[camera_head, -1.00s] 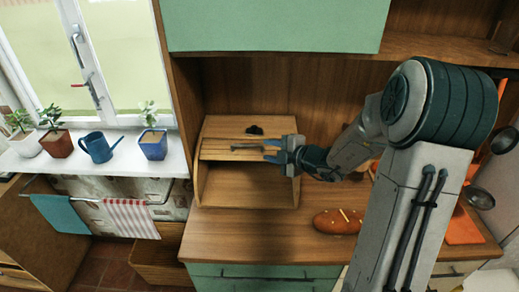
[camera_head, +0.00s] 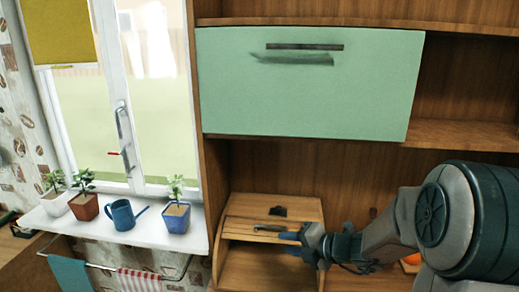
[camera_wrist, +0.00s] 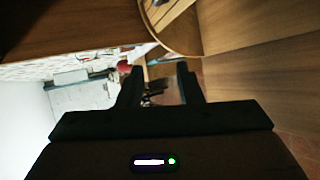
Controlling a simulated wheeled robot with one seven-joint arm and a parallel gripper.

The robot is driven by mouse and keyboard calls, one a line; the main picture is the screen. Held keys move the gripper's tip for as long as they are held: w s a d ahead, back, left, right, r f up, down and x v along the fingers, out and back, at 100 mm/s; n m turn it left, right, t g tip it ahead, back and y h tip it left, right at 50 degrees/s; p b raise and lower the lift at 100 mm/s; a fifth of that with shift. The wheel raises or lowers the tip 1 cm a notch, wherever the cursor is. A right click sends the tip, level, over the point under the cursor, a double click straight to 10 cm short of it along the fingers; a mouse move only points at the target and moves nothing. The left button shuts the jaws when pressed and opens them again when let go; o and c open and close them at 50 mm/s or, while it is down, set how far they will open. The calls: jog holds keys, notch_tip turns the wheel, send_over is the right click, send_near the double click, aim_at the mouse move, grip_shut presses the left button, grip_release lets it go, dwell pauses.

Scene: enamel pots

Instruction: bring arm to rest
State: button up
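My gripper (camera_head: 288,242) is at the right front of a wooden bread box in the head view. Its two fingers stand apart with nothing held between them, and they show dark and spread in the wrist view (camera_wrist: 160,88). The slatted lid of the bread box (camera_head: 262,228) is raised, and the compartment under it looks empty. The lower part of the box is cut off by the frame's bottom edge. My arm reaches in from the right and hides part of the counter.
A green cabinet door (camera_head: 310,85) hangs above. On the left, a white windowsill (camera_head: 145,240) holds potted plants and a blue watering can (camera_head: 123,214). A teal towel (camera_head: 70,272) and a striped towel (camera_head: 137,281) hang below. An orange thing (camera_head: 411,260) shows behind my arm.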

jog(key=s+a+r+n+g+h, duration=0.1)
jog(key=s+a+n+g+h, duration=0.15)
jog(key=s+n, duration=0.75)
jog(key=s+a+r+n+g+h, duration=0.1)
jog(key=s+n+g, duration=0.3)
jog(key=n, duration=1)
jog(key=s+d+r+n+t+h, duration=0.1)
jog(key=s+d+n+h, duration=0.5)
jog(key=n, duration=1.3)
jog(key=s+d+r, duration=0.1)
jog(key=s+d, duration=0.1)
jog(key=s, duration=0.1)
jog(key=shift+s+d+t+b, duration=0.15)
jog(key=shift+d+t+b, duration=0.15)
jog(key=shift+t+b, duration=0.05)
